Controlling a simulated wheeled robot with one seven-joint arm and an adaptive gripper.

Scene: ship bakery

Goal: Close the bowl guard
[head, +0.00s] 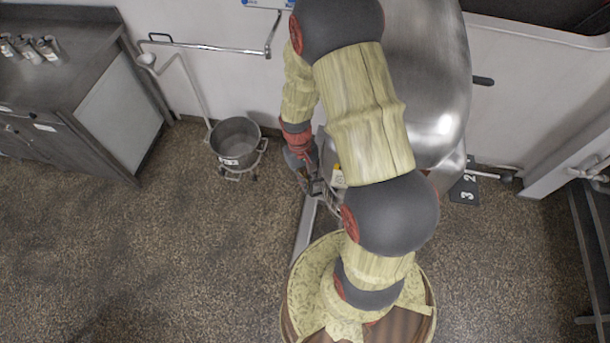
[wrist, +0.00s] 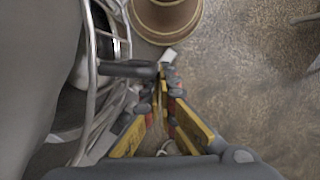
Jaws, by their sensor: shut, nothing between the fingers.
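The mixer (head: 440,80) is a large polished metal machine behind my arm in the head view. The bowl guard (wrist: 104,100) shows at the left of the wrist view as curved metal wires. A dark handle (wrist: 125,69) sticks out to the right from the wires. My gripper (wrist: 166,75) is shut and empty, with its yellow fingertips beside the handle's end; I cannot tell whether they touch. In the head view my gripper (head: 316,187) is low at the mixer's left front. My arm hides most of the guard and the bowl there, so the guard's position is unclear.
A metal pot (head: 236,138) stands on a low wheeled stand by the wall, left of the mixer. A steel counter (head: 75,75) with small canisters is at the far left. A dark rack (head: 590,230) stands at the right edge. The floor (head: 190,240) at front left is clear.

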